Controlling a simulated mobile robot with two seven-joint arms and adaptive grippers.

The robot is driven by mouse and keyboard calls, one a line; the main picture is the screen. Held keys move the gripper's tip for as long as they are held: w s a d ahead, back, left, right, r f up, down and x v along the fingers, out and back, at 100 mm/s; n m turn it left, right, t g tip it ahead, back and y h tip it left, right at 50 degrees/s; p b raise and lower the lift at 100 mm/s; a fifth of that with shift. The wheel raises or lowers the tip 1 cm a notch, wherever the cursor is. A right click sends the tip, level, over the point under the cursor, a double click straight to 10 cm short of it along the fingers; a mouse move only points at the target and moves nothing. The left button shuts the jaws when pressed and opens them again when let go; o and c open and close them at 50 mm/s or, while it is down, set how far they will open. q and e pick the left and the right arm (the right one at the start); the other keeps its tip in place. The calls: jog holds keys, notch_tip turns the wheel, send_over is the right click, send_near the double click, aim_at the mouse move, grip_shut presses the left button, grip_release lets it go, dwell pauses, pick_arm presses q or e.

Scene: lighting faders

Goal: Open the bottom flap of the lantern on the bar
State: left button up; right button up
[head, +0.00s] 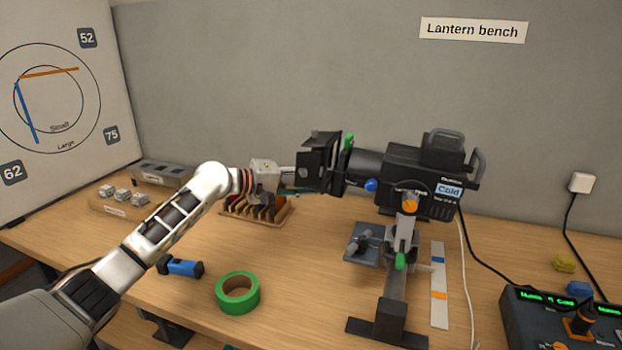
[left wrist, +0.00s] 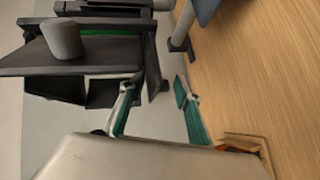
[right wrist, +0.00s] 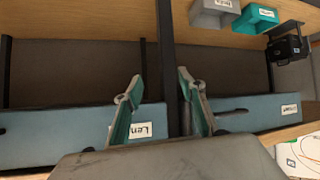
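The black lantern (head: 425,180) with a "Cold" label is mounted on the bar, its front to the left. Dark flaps (head: 311,171) surround its front end; I cannot tell the bottom flap apart from the others in the head view. In the left wrist view the dark flaps (left wrist: 75,55) are at the upper left, with a grey cylindrical knob on one. My left gripper (head: 292,181) is just left of the flaps. In the left wrist view the left gripper (left wrist: 155,95) is open, with nothing between its fingers. My right gripper (right wrist: 155,88) is open and empty, outside the head view.
A rack of slotted pieces (head: 240,212) is behind my left gripper. Green tape (head: 238,293) and a blue tool (head: 180,267) lie in front. A fader console (head: 560,325) stands at right. The right wrist view shows blue-grey trays (right wrist: 60,135) and a dark post (right wrist: 166,50).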

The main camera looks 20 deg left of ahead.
pick_arm(q)
jog(key=shift+w+r, duration=0.1)
jog(key=shift+r, duration=0.15)
jog(key=shift+r, duration=0.1)
jog(key=shift+s+a, duration=0.2)
jog(key=shift+a, duration=0.05)
jog(key=v, duration=1.1)
jog(key=shift+s, duration=0.25)
jog(key=shift+c, duration=0.3)
